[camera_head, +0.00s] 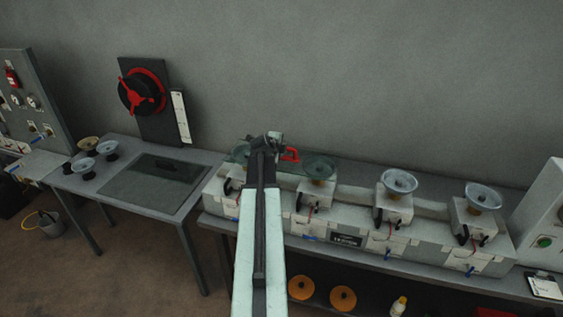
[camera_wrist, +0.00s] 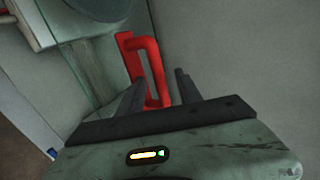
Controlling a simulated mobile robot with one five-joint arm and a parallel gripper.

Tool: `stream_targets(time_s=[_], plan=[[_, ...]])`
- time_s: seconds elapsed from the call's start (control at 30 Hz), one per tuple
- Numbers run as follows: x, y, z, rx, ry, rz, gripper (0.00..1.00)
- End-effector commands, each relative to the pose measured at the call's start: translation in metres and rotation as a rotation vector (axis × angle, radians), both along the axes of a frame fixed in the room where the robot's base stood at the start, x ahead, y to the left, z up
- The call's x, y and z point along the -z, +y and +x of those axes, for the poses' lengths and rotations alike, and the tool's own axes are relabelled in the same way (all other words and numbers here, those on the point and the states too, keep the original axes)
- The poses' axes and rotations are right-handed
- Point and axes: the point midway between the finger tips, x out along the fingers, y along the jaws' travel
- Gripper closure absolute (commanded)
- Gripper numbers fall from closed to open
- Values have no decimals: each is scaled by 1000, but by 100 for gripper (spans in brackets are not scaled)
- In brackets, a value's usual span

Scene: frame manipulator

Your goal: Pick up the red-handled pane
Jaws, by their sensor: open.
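The pane (camera_head: 338,178) is a see-through greenish sheet lying over the left dishes of the bench unit. Its red handle (camera_head: 291,154) stands by my arm's end in the head view. In the wrist view the red handle (camera_wrist: 158,62) is a loop at the edge of the glass pane (camera_wrist: 97,72). My gripper (camera_wrist: 161,77) is open, and its two dark fingers appear on either side of the handle's near end. I cannot tell whether either finger touches it. In the head view my gripper (camera_head: 272,138) partly covers the pane.
Several pale dishes stand on white blocks along the bench unit (camera_head: 347,240). A table (camera_head: 190,205) on the left holds a dark flat panel (camera_head: 153,180) and small dishes. A red wheel (camera_head: 143,92) is on the wall board. The grey wall is close behind the handle.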

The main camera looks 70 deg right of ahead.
Motion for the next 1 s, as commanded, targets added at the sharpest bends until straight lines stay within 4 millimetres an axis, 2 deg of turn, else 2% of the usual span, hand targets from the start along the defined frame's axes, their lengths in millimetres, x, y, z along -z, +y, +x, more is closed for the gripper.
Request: stream_targets(time_s=[0.03,0.1,0.33,0.47,0.5,1.0], plan=[[12,-11,2,1,-1,0,58],[16,-19,3,0,0,1,58],[14,-20,2,-1,0,1,58],[14,-20,3,-1,0,1,95],[14,-20,3,-1,0,1,100],[14,-19,3,-2,0,1,100]])
